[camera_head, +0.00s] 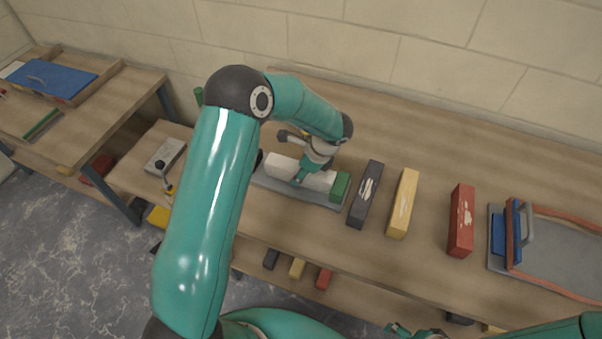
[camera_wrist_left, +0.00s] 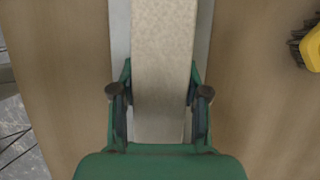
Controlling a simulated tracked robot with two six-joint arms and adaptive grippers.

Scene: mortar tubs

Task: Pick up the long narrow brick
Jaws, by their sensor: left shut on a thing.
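The long narrow brick (camera_head: 281,164) is pale beige and lies along a grey strip (camera_head: 322,200) on the workbench. My left gripper (camera_head: 305,174) reaches down over its middle and is shut on it. In the left wrist view, the brick (camera_wrist_left: 164,50) runs lengthwise between the two fingers of the left gripper (camera_wrist_left: 160,98), with the grey strip showing on both sides. I cannot tell whether it is clear of the strip. A green block (camera_head: 340,187) is at the brick's right end. Part of my right gripper (camera_head: 405,331) shows at the bottom edge; its jaws cannot be made out.
A black brick (camera_head: 363,195), a yellow brick (camera_head: 402,205) and a red brick (camera_head: 460,222) stand to the right. Further right is a grey tray (camera_head: 565,262) with a blue tool (camera_head: 513,230). A yellow brush (camera_wrist_left: 313,47) lies near the strip. Bare bench lies between the bricks.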

